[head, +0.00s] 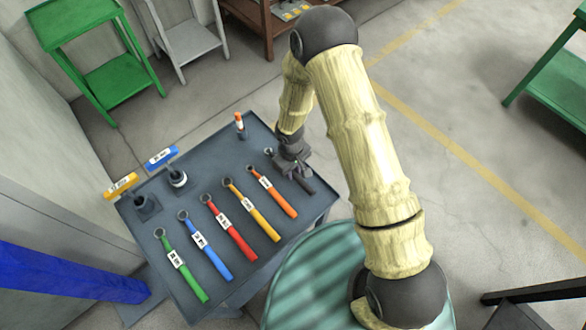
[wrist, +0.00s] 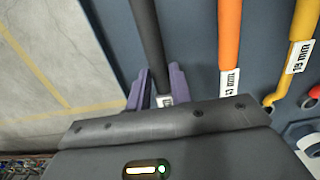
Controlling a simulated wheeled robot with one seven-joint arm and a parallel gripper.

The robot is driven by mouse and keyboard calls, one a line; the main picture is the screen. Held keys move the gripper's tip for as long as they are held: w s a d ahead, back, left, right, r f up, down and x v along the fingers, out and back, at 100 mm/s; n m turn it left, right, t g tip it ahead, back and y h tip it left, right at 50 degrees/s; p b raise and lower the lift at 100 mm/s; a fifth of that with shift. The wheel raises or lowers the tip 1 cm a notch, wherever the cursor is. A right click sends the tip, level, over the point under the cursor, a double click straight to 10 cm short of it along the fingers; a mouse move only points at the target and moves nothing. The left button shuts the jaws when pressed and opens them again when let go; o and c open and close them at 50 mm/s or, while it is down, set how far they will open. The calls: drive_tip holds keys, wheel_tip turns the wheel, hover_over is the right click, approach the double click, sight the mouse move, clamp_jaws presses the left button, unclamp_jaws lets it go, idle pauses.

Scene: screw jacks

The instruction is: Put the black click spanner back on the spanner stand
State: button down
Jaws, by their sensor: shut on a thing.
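The black click spanner (wrist: 147,35) is between the two purple fingers of my gripper (wrist: 158,88) in the wrist view. Part of its white label shows between the fingers, and its ring end is hidden there. In the head view my gripper (head: 294,168) is at the right end of the row of spanners, with the black handle sticking out toward the lower right. The spanner lies roughly parallel to the orange spanner (head: 278,197) beside it. I cannot tell whether it touches the dark blue-grey top (head: 160,215), which carries the coloured spanners. No separate spanner stand is clearly recognisable.
Yellow (head: 258,217), red (head: 234,235), blue (head: 209,256) and green (head: 186,274) spanners lie left of the orange one. Pieces with a blue bar (head: 161,157) and a yellow bar (head: 121,186) stand at the far left. An orange-topped item (head: 239,122) stands at the back.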

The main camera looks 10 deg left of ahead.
drive_tip(key=c, duration=1.3)
unclamp_jaws()
drive_tip(key=shift+f, duration=0.1)
drive_tip(key=shift+o, duration=0.2)
wheel_tip(320, 180, up, 12)
drive_tip(key=shift+w+a, duration=0.25)
drive_tip(key=shift+r, duration=0.2)
drive_tip(key=s+d+r+m+t, duration=0.1)
drive_tip(key=s+d+r+m, duration=0.2)
drive_tip(key=d+r+m, duration=0.2)
drive_tip(key=s+d+r+m+t, duration=0.2)
drive_tip(key=d+r+m, duration=0.3)
drive_tip(key=d+r, duration=0.6)
drive_tip(key=s+d, duration=0.1)
drive_tip(key=d, duration=0.5)
drive_tip(key=shift+s+r, duration=0.25)
drive_tip(key=shift+r, duration=0.1)
